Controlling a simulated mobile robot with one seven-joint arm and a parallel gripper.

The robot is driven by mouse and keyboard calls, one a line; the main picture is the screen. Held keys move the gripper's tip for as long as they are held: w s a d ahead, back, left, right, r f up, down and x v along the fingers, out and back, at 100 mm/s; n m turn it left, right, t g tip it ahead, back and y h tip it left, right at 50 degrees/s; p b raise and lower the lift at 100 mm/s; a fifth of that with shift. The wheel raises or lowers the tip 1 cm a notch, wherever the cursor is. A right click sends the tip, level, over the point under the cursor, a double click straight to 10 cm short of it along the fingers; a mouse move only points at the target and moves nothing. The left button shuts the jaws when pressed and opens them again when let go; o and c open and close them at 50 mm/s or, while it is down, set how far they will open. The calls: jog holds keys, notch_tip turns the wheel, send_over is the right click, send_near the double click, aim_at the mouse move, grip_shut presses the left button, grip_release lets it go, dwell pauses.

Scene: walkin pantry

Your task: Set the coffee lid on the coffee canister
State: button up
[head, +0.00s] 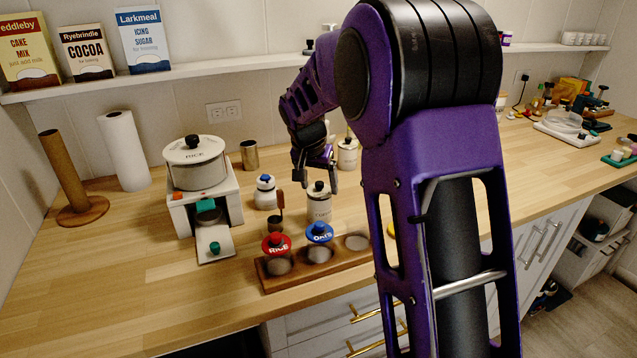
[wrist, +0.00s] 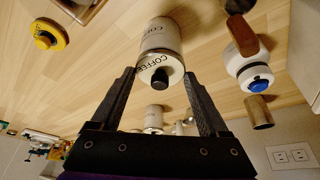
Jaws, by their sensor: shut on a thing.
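The coffee canister (head: 319,212) is a pale cylinder with a COFFEE label, upright on the wooden counter behind the jar rack. In the wrist view the canister (wrist: 160,37) shows upside down beyond my fingers. The coffee lid (head: 313,196) is pale with a black knob and is at the canister's top. In the wrist view the lid (wrist: 153,73) carries lettering and lies between my fingertips. My gripper (head: 318,181) is shut on the lid from two sides; it also shows in the wrist view (wrist: 160,72). I cannot tell whether the lid rests fully on the rim.
A wooden rack (head: 300,281) with red RICE and blue OATS lids stands in front.

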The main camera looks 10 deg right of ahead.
jog(key=shift+f, duration=0.2)
jog(key=o, duration=1.2)
jog(key=shift+r+p, duration=2.25)
jog(key=shift+r, duration=1.25)
